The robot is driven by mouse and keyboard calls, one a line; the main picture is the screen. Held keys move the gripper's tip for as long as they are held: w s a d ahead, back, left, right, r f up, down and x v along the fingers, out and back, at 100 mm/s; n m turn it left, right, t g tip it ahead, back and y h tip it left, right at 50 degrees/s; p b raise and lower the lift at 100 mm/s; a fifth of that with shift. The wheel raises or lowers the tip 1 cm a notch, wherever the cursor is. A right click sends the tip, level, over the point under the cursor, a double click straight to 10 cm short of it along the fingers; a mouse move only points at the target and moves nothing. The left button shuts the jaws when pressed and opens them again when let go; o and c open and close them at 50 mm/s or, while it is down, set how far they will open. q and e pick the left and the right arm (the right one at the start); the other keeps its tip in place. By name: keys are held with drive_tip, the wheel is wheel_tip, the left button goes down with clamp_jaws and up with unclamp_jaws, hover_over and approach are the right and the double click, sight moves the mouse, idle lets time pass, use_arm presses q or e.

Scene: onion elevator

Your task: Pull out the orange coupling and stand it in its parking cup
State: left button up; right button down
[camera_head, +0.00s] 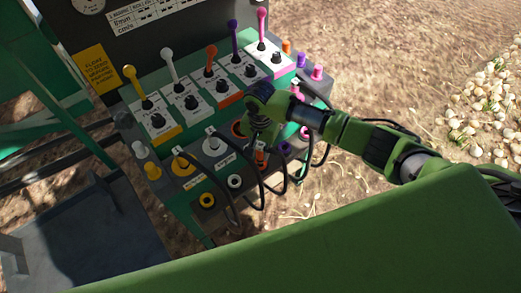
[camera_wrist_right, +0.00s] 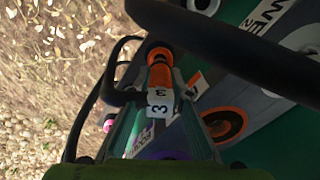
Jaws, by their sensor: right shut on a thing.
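My right gripper (camera_head: 260,138) is shut on the orange coupling (camera_head: 261,158), low over the front of the panel. In the right wrist view, the coupling (camera_wrist_right: 160,78) lies between the fingers, with a white label marked 3 by them. An orange ring shows at its far end; I cannot tell whether this is the coupling's own end or the parking cup's rim, or whether the coupling is in the cup. The orange socket (camera_wrist_right: 225,122) shows as a flat ring with a dark, empty middle, apart from the coupling. My left gripper is not in view.
Yellow (camera_head: 207,200) and white (camera_head: 235,181) cups stand in the front row. The yellow coupling (camera_head: 182,165) and grey coupling (camera_head: 215,145) sit in the row behind. Black hoses (camera_head: 245,200) loop close around my gripper. Several coloured levers (camera_head: 210,62) rise at the back.

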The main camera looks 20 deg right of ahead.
drive_tip(key=shift+f, duration=1.6)
idle(1.1)
idle(0.4)
drive_tip(key=c, duration=1.8)
unclamp_jaws()
drive_tip(key=shift+r, duration=0.1)
drive_tip(key=shift+o, duration=1.4)
